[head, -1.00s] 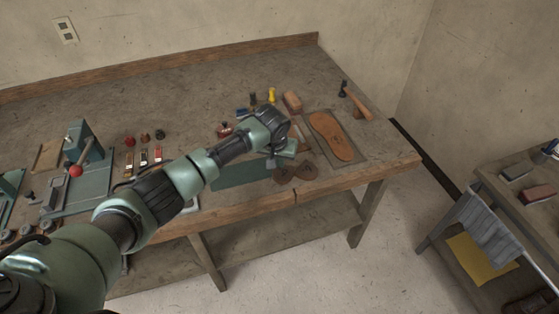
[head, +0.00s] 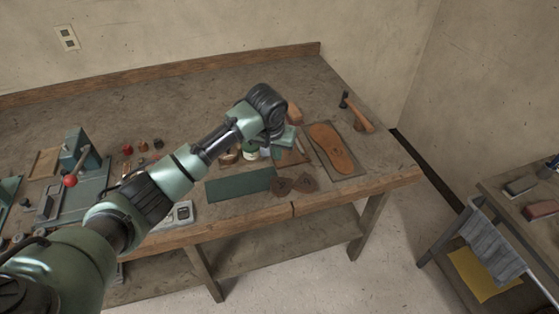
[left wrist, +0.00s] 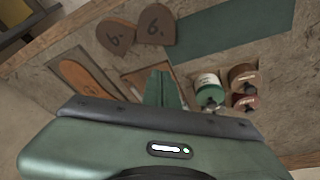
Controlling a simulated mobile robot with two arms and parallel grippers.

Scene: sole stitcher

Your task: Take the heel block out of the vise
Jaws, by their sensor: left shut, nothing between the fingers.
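My left gripper (head: 288,142) is shut and empty above the bench, left of the tan sole. In the left wrist view its green fingers (left wrist: 163,90) are together, over the bench near the sole and the jars. I cannot make out a vise or a heel block held in one. A green machine with a red-knobbed lever (head: 78,153) stands at the far left of the bench; I cannot tell whether it is the vise. A brown block (head: 294,112) lies just beyond my left wrist, partly hidden. My right gripper is not in view.
The tan sole (head: 331,148) lies on a mat. Two dark heel pieces marked 6 (left wrist: 155,25) lie beside a green mat (head: 240,185). Jars (left wrist: 208,88) stand near the gripper. A hammer (head: 358,114) lies at the right end. The back of the bench is mostly clear.

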